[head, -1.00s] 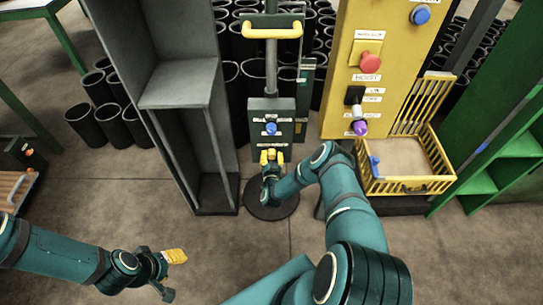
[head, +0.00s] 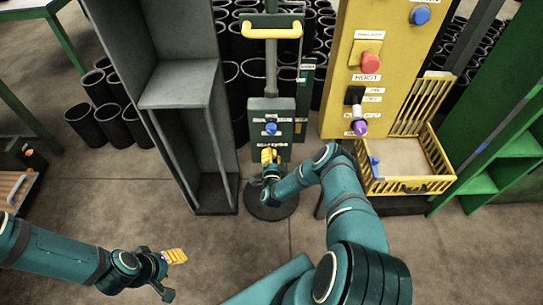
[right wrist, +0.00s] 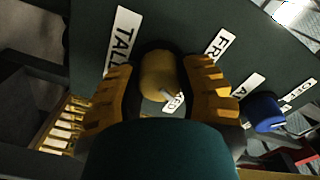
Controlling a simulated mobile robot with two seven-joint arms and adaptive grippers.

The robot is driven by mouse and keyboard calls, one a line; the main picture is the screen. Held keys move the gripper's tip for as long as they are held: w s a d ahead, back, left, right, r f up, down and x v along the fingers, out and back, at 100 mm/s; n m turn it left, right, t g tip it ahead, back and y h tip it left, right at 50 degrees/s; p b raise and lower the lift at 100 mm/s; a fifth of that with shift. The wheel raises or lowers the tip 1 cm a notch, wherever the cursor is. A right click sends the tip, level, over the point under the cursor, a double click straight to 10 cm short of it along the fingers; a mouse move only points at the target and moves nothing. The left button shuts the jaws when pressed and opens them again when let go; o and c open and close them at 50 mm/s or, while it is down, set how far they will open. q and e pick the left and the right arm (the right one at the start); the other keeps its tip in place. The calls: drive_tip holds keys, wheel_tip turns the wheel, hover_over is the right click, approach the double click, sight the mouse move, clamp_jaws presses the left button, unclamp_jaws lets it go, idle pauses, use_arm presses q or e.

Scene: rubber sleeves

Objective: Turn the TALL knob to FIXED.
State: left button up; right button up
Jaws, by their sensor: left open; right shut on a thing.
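The TALL knob (right wrist: 160,75) is a rounded yellow knob on a dark grey panel (right wrist: 190,25). In the right wrist view it sits between the two ridged yellow fingers of my right gripper (right wrist: 160,92), which is shut on it. The TALL label (right wrist: 123,40) is to its left and a label starting FR (right wrist: 216,46) to its right. A label ending in XED (right wrist: 176,103) lies just below the knob, partly hidden. I cannot tell surely where the knob points. In the head view my right gripper (head: 269,158) hides the knob. My left gripper (head: 170,272) is open and empty above the floor.
A blue knob (head: 270,128) is on the same post panel, above my right gripper. A yellow panel (head: 343,100) with a red button (head: 371,61) and a yellow basket (head: 410,185) stand to the right. A grey cabinet (head: 175,85) is close on the left. Front floor is open.

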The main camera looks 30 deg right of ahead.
drive_tip(key=shift+m, duration=0.5)
drive_tip(key=o, duration=1.2)
drive_tip(key=shift+o, duration=0.2)
drive_tip(key=v, duration=1.2)
drive_tip(key=shift+w, duration=0.15)
